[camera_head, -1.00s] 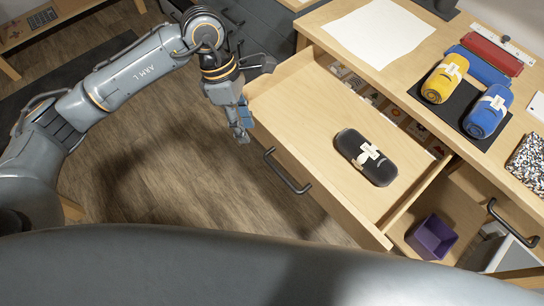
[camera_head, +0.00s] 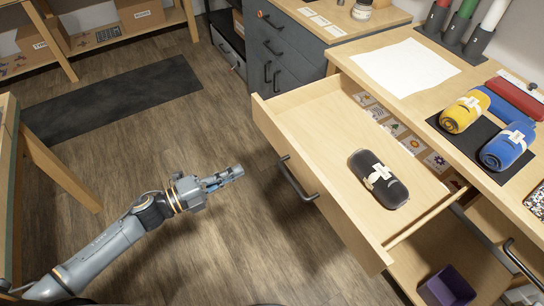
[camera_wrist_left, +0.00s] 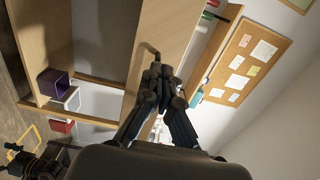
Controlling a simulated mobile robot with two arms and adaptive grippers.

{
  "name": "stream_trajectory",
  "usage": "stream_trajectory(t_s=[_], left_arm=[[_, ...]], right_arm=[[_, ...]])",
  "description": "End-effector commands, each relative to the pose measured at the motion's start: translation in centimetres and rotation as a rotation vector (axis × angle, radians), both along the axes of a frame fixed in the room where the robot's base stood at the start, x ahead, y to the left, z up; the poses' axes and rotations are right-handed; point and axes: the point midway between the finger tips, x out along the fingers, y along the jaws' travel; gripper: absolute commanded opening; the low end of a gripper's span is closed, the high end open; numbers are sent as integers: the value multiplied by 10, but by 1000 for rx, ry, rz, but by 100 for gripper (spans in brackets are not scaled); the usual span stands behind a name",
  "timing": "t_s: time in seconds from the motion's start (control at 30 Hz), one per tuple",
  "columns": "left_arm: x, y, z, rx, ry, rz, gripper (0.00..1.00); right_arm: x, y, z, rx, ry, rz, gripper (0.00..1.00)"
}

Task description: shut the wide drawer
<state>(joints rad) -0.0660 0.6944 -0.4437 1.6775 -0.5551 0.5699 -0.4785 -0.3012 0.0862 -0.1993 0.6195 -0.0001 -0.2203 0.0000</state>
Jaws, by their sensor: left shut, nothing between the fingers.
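The wide drawer (camera_head: 290,122) is pulled well out of the wooden desk (camera_head: 447,83). A black roll with a pale label (camera_head: 378,180) lies inside it. Its dark bar handle (camera_head: 297,178) is on the front panel. My left gripper (camera_head: 236,172) is shut and empty, left of the drawer front and apart from it. In the left wrist view, my left gripper (camera_wrist_left: 160,72) shows with the drawer front (camera_wrist_left: 168,32) and handle beyond its fingertips. A dark jointed part at that view's lower left looks like my right gripper (camera_wrist_left: 28,160); its fingers are unclear.
Yellow (camera_head: 464,112) and blue (camera_head: 507,147) rolls lie on the desk's dark mat beside a white sheet (camera_head: 405,67). A purple bin (camera_head: 447,288) sits below, right of the drawer. A grey cabinet (camera_head: 280,52) stands behind. The floor left of the drawer is clear.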

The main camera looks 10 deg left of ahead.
Motion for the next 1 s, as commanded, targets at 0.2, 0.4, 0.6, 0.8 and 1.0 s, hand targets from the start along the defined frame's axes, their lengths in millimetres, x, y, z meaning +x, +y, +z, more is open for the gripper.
stream_trajectory(t_s=[0.2,0.4,0.6,0.8,1.0], left_arm=[[29,-39,2,-2,-5,-3,0],[51,-72,1,-1,-4,-4,0],[65,-91,0,0,-3,-4,0],[69,-97,0,1,-2,-4,0],[69,-97,0,1,-2,-4,0]], right_arm=[[1,11,-1,13,-1,-4,95],[1,12,-3,15,-1,-4,95],[1,9,-5,11,-2,-3,95],[1,5,-6,6,-2,0,95],[1,3,-6,4,-2,-1,95]])
